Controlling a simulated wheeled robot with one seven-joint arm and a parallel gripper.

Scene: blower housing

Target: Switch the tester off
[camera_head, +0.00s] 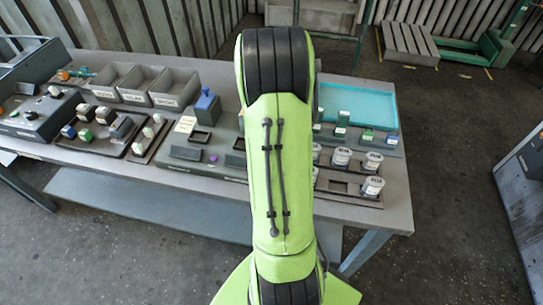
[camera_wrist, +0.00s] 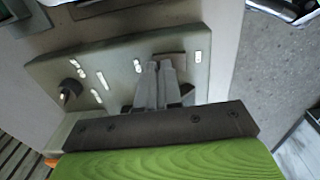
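A grey-green panel (camera_wrist: 120,62), seemingly the tester, fills the middle of the wrist view. It bears several small white labels, a dark knob (camera_wrist: 70,88) at its left and a dark recessed patch near the fingertips. My gripper (camera_wrist: 158,66) is over the panel's right half, its two fingers close together with nothing seen between them. I cannot tell whether the tips touch the panel. In the head view my arm hides the gripper. A dark grey unit with a purple button (camera_head: 213,157) shows left of the arm and runs behind it.
On the table (camera_head: 398,205), a dark box with knobs (camera_head: 35,125) stands at the left end, grey bins (camera_head: 135,85) behind. The front table strip is clear.

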